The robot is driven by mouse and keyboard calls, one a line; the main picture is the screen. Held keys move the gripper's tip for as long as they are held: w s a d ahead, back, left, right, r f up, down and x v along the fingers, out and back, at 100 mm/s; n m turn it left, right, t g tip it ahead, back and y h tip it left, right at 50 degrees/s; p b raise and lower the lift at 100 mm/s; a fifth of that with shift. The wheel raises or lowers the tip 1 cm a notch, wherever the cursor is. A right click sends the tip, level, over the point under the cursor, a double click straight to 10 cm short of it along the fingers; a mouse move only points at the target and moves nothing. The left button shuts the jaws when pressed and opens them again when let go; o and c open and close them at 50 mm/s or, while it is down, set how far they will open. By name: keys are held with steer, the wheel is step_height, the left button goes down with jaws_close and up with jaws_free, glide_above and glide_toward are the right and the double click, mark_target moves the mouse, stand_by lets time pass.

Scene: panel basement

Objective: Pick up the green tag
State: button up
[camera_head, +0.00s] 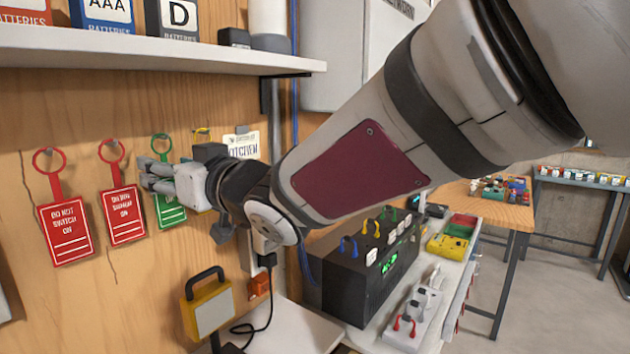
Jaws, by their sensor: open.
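The green tag (170,211) hangs by its green loop (161,141) from a hook on the wooden wall, right of two red tags. My gripper (147,176) is in front of the tag, its fingers just below the loop and over the tag's upper part. The fingers are open, and I cannot tell whether they touch the tag. The gripper hides part of the tag's neck and right side.
Red tags (68,230) and (123,214) hang close on the left. A shelf (150,54) with battery boxes juts out above. A yellow work lamp (207,311) stands below. A black box (365,277) and a power strip (417,315) are at the right.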

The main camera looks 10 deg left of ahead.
steer(key=shift+x, duration=1.2)
steer(key=shift+c, duration=0.3)
steer(key=c, duration=0.8)
steer(key=shift+r, duration=0.1)
